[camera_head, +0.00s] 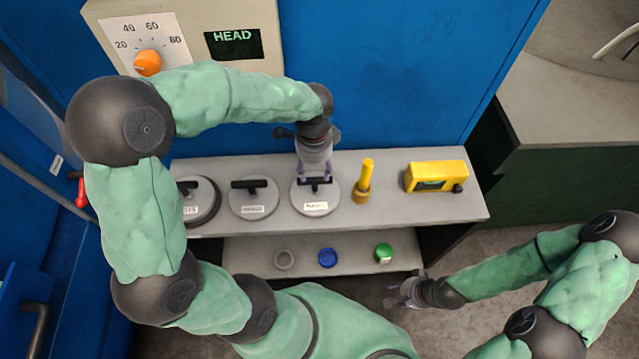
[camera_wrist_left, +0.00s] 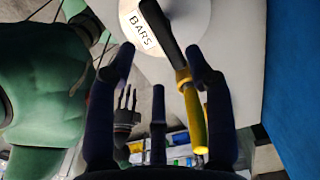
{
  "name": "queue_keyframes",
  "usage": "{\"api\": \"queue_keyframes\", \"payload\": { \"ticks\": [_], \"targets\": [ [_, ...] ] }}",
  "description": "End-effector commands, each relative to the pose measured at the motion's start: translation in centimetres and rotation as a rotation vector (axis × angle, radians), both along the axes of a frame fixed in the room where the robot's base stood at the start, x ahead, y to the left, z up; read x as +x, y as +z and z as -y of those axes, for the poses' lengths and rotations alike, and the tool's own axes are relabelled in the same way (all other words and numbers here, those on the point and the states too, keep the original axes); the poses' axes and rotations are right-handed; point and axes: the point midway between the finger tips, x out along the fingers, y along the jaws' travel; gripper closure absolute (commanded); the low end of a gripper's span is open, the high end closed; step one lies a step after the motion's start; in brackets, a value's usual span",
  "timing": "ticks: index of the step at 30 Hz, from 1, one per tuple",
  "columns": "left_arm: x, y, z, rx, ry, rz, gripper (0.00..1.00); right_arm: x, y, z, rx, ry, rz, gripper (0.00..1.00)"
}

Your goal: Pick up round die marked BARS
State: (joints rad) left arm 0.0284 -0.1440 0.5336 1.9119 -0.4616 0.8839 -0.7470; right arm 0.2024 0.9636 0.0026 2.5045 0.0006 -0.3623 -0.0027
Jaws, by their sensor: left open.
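The round die marked BARS (camera_head: 316,208) is a pale disc with a black bar handle, the rightmost of the dies on the grey shelf top. In the left wrist view its label on the die (camera_wrist_left: 142,32) reads BARS, and the black handle (camera_wrist_left: 158,24) crosses beside the label. My left gripper (camera_head: 315,174) is open just above the handle, fingers pointing down. In the wrist view the handle lies beyond the left gripper's fingertips (camera_wrist_left: 160,66), with nothing held. My right gripper (camera_head: 403,292) is empty, fingers apart, low beside the lower shelf.
Two more dies, a middle one (camera_head: 253,200) and a left one (camera_head: 198,203), stand left of it. A yellow torch (camera_head: 363,183) stands close on the right, then a yellow device (camera_head: 436,177). The lower shelf (camera_head: 350,268) holds small round items. A blue wall (camera_head: 390,70) rises behind.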

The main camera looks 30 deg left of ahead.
Motion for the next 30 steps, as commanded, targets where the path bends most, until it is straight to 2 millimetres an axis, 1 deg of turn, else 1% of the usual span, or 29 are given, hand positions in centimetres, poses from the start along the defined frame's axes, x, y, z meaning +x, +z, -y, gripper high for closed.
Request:
{"api": "queue_keyframes", "payload": {
  "ticks": [1,6,14,17,24,27,30],
  "targets": [
    [-0.1,-1.2,0.0,0.000,0.000,-0.004,0.48,0.0,-0.4,0.0,0.000,0.000,0.000,0.60],
    [0.0,-3.5,0.0,-0.001,0.000,-0.004,0.48,0.0,-0.9,0.0,0.000,0.000,0.001,0.60],
    [0.0,-4.8,0.0,-0.002,0.001,-0.001,0.48,0.1,-1.1,0.0,0.000,0.000,0.001,0.60],
    [0.1,-5.8,-0.1,-0.002,0.002,-0.003,0.48,0.1,-1.4,0.0,0.000,0.000,0.001,0.60],
    [0.2,-9.1,-0.2,-0.002,0.001,-0.002,0.48,0.1,-2.3,0.0,0.000,0.000,0.001,0.60],
    [0.3,-9.6,-0.2,-0.002,0.002,-0.001,0.48,0.1,-2.4,0.0,0.000,0.000,0.001,0.60],
    [0.3,-9.6,-0.2,-0.001,0.002,0.000,0.48,0.1,-2.3,0.0,0.000,0.000,0.001,0.60]
  ]
}}
